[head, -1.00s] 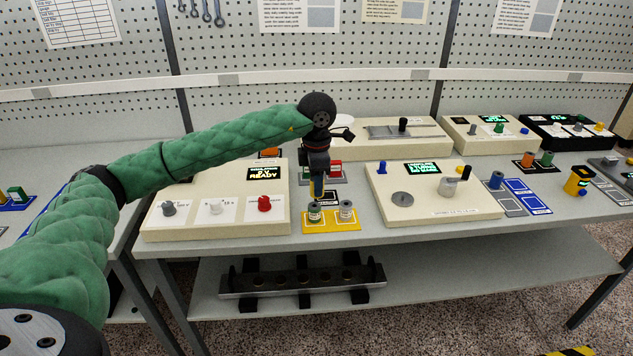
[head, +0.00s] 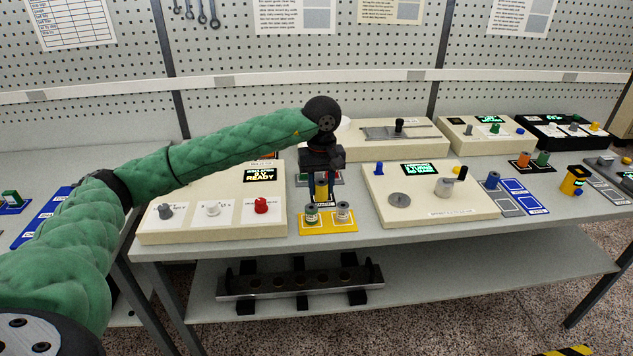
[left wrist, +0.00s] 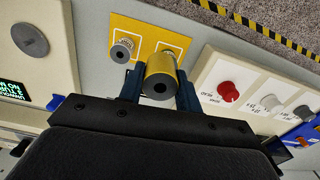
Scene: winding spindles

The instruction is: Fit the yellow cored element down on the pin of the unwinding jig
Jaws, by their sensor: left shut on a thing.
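My left gripper (head: 321,190) is shut on the yellow cored element (head: 321,186). A boxed device with a flat grey disc (head: 400,199) and a crank stands to the right, also partly seen in the wrist view (left wrist: 30,40). I cannot tell which device is the unwinding jig, and no pin shows clearly. My right gripper is not in view.
A greenish spool (head: 311,214) and a grey spool (head: 343,211) stand on the yellow mat close to the gripper. A box with a red knob (head: 261,205) is on the left. More boxes stand behind. The bench front edge is close to the mat.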

